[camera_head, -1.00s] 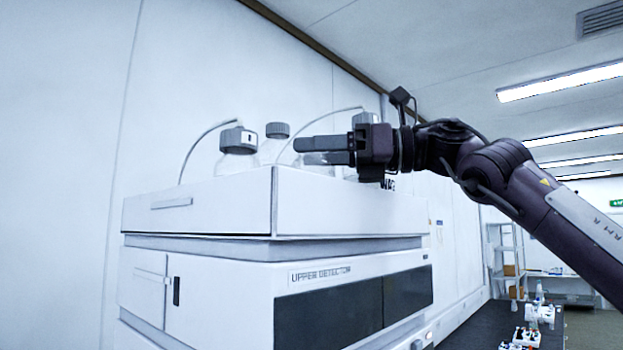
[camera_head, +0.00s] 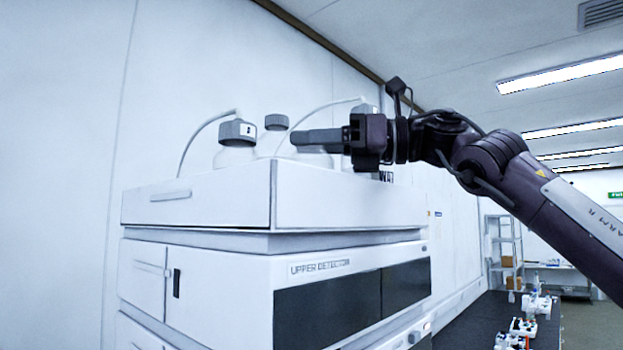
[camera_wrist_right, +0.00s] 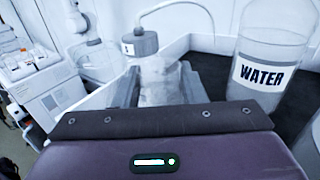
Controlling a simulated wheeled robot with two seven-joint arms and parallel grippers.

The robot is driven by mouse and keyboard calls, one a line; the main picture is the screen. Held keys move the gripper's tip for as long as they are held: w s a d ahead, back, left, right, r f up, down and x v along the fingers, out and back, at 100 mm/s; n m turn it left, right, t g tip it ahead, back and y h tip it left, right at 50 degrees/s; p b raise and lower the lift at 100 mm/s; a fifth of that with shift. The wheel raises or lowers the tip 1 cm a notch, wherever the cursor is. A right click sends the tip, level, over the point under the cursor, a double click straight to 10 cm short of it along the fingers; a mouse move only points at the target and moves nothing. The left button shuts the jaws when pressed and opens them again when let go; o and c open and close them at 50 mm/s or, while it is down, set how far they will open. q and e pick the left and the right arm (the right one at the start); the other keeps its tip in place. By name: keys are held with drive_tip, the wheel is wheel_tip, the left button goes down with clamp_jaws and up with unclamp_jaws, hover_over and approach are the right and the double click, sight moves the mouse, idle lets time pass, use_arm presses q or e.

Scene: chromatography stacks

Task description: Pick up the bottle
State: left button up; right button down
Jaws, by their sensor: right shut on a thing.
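My right gripper (camera_head: 293,139) reaches in from the right at the height of the bottles on the machine's top tray. In the right wrist view its two fingers (camera_wrist_right: 160,88) are shut on a clear bottle (camera_wrist_right: 162,80). A grey cap (camera_wrist_right: 140,42) with a small label and a thin tube shows just above that bottle's body. In the head view, a bottle with a labelled grey cap (camera_head: 237,131) stands left of the fingertips and another grey cap (camera_head: 276,122) shows close to them. Which one is held is hard to tell there. My left gripper is out of view.
A clear bottle labelled WATER (camera_wrist_right: 262,74) stands right of the fingers in the wrist view. The white tray's front wall (camera_head: 330,197) rises around the bottles, above the cabinet marked UPPER DETECTOR (camera_head: 240,285). A dark bench (camera_head: 480,320) with small items lies at the lower right.

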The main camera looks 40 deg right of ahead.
drive_tip(key=shift+w+f, duration=0.15)
drive_tip(key=shift+f, duration=0.2)
wheel_tip(320, 180, up, 10)
drive_tip(key=shift+r, duration=0.15)
idle(0.4)
